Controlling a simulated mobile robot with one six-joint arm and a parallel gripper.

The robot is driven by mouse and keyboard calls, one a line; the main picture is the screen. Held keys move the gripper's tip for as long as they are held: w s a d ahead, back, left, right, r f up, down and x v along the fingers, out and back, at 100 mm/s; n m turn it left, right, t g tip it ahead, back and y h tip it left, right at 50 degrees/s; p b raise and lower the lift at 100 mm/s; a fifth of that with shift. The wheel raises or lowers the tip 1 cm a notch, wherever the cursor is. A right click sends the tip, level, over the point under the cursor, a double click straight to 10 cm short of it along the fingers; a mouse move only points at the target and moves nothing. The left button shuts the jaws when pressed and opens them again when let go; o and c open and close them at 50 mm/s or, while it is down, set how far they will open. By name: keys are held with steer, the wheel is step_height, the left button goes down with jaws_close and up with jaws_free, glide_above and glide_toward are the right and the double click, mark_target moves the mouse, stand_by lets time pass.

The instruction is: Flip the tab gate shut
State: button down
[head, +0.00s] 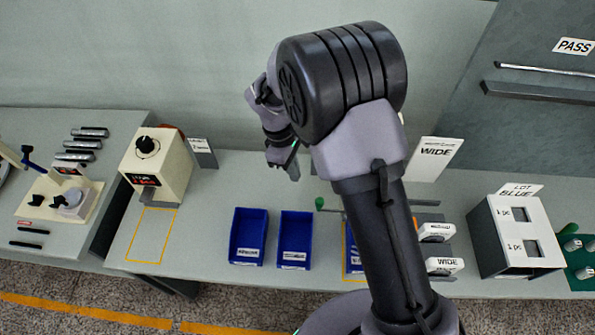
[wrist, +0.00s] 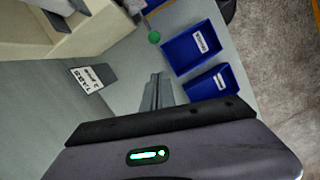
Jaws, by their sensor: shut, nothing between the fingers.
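My gripper (head: 292,172) is above the back of the bench, left of my large dark forearm. In the wrist view its two grey fingers (wrist: 158,88) are together with nothing between them. A green ball knob (head: 319,204) on a thin rod stands right of the blue bins; it also shows in the wrist view (wrist: 154,38), beyond the fingertips and apart from them. A beige fixture (wrist: 75,35) with a dark grey block fills that view's upper left. I cannot make out for certain which part is the tab gate; my arm hides much of this area in the head view.
Two blue bins (head: 248,236) (head: 295,238) stand at the front of the bench. A small sign (wrist: 92,77) stands left of the fingers in the wrist view. A beige box with a black knob (head: 157,166) is at left, a WIDE sign (head: 435,152) at right.

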steer(key=s+d+f+b, duration=0.1)
steer(key=d+f, duration=0.3)
steer(key=f, duration=0.3)
steer(key=shift+s+d+f, duration=0.15)
steer(key=shift+s+d, duration=0.15)
steer(key=shift+s, duration=0.05)
steer(key=d, duration=0.5)
steer(key=shift+s, duration=0.1)
